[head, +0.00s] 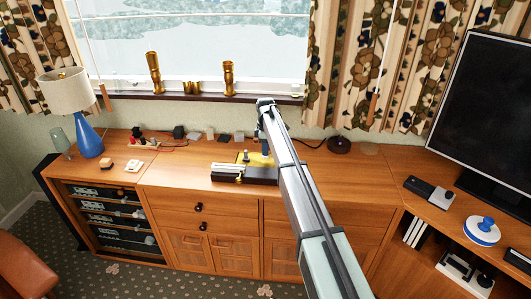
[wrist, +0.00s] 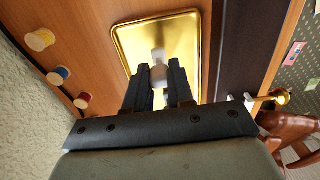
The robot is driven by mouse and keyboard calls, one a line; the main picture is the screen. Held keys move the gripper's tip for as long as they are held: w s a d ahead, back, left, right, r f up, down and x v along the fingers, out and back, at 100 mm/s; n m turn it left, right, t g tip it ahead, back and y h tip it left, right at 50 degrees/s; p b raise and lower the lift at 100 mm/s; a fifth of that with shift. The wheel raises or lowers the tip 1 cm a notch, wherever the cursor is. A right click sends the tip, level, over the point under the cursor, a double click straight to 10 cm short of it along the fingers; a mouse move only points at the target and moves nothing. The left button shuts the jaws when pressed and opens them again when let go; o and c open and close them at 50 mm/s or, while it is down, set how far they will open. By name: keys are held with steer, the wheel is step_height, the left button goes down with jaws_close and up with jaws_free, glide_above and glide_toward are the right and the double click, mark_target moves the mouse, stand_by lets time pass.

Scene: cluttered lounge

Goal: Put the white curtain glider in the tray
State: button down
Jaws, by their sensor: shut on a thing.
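My gripper (wrist: 158,80) is shut on the white curtain glider (wrist: 158,58), a small pale piece between the fingertips in the wrist view. The gold tray (wrist: 190,32), shiny and rectangular with a raised rim, lies beyond the fingers, and the glider shows against it. I cannot tell how high the glider is above the tray floor. In the head view the tray (head: 262,159) shows as a yellow patch on the wooden sideboard, partly hidden by my arm. My gripper (head: 246,158) is over it there, and the glider cannot be made out.
In the wrist view several spools, including a blue-centred one (wrist: 58,75), stand left of the tray. In the head view a black and silver device (head: 240,174) sits at the tray's front. A lamp (head: 84,115) stands left; the sideboard between is partly free.

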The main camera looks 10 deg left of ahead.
steer(key=shift+f, duration=1)
steer(key=c, duration=1)
jaws_free()
steer(key=shift+f, duration=0.1)
step_height(320, 180, up, 12)
steer(key=shift+r, duration=0.15)
